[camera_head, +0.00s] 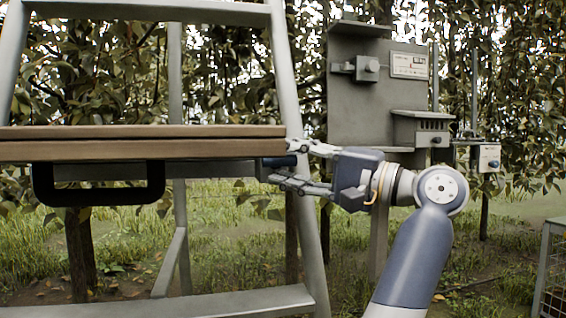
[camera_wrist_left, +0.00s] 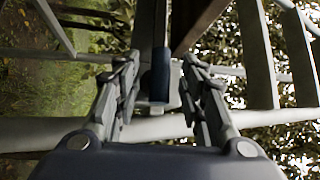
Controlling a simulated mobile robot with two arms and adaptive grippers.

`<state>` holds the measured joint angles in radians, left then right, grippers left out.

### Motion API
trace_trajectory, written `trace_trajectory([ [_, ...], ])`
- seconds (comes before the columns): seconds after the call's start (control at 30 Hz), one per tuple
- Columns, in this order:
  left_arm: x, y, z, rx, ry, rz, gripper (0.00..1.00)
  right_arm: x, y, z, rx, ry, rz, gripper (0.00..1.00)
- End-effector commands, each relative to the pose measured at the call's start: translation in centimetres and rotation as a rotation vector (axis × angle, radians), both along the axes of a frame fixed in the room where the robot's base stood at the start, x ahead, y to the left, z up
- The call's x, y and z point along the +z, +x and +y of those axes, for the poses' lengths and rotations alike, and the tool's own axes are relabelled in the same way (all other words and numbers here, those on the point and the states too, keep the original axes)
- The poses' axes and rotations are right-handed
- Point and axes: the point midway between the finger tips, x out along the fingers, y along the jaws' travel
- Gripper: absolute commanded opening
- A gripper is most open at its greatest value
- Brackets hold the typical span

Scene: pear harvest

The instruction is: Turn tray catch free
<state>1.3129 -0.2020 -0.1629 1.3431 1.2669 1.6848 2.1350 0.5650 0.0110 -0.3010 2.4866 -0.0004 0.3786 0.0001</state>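The tray (camera_head: 140,150) is a flat brown wooden board across the ladder at the left of the head view, with a black loop handle (camera_head: 155,185) below it. The tray catch (camera_head: 279,161) is a short dark blue stub at the tray's right end; it also shows in the left wrist view (camera_wrist_left: 160,78). My left gripper (camera_head: 287,164) is open, with one finger above and one below the catch. In the left wrist view its fingers (camera_wrist_left: 160,65) stand on either side of the catch with visible gaps. My right gripper is not in view.
A grey metal ladder (camera_head: 310,225) frames the tray, its rail close behind my fingers. A grey panel (camera_head: 365,95) with boxes stands behind on a post. A small box (camera_head: 488,158) and a wire cage (camera_head: 553,275) are at the right. Leafy trees fill the background.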

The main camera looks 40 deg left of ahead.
Motion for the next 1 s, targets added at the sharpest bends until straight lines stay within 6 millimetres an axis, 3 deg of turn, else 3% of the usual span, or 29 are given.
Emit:
trace_trajectory([
  [0.07,0.00,-0.01,0.01,0.000,0.000,0.000,0.38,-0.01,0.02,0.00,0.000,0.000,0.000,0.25],
  [0.1,0.00,-0.01,0.01,0.000,0.000,0.000,0.33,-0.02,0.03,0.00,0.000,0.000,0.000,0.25],
  [0.27,0.00,-0.02,0.01,0.001,0.000,0.000,0.00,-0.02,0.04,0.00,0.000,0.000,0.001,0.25],
  [0.67,-0.16,-0.01,0.03,0.001,0.023,0.027,0.00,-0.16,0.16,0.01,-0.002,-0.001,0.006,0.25],
  [1.0,-0.71,-0.11,0.14,0.001,0.164,0.195,0.00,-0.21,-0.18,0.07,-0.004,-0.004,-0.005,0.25],
])
